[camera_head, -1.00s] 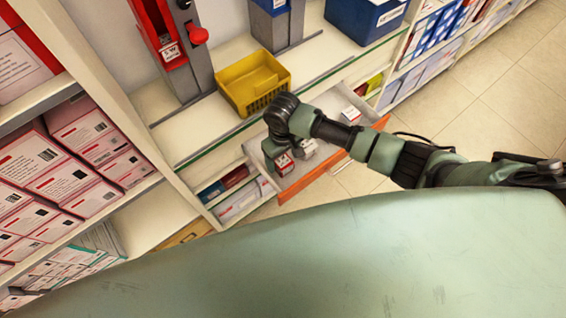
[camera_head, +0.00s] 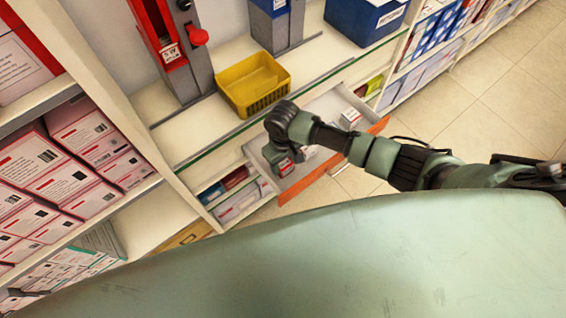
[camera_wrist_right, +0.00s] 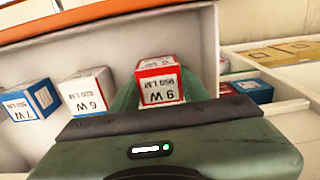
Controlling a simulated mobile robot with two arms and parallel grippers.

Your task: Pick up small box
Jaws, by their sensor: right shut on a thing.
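A small red and white box (camera_wrist_right: 158,82) marked "9 W" sits between the green fingers of my right gripper (camera_wrist_right: 160,90) in the right wrist view. The right gripper (camera_head: 284,163) is shut on it and points down into the open drawer in the head view. There the box is mostly hidden by the gripper, with a bit of red showing. I cannot tell whether it is clear of the drawer floor. A white box with a red mark (camera_wrist_right: 88,92) and a blue and white box (camera_wrist_right: 32,100) stand beside it.
The drawer's orange front (camera_head: 305,185) sticks out from the shelf unit. A yellow basket (camera_head: 254,85) and a blue bin (camera_head: 366,18) stand on the counter above. Shelves of boxed stock (camera_head: 62,165) are at left. The tiled floor (camera_head: 480,80) at right is clear.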

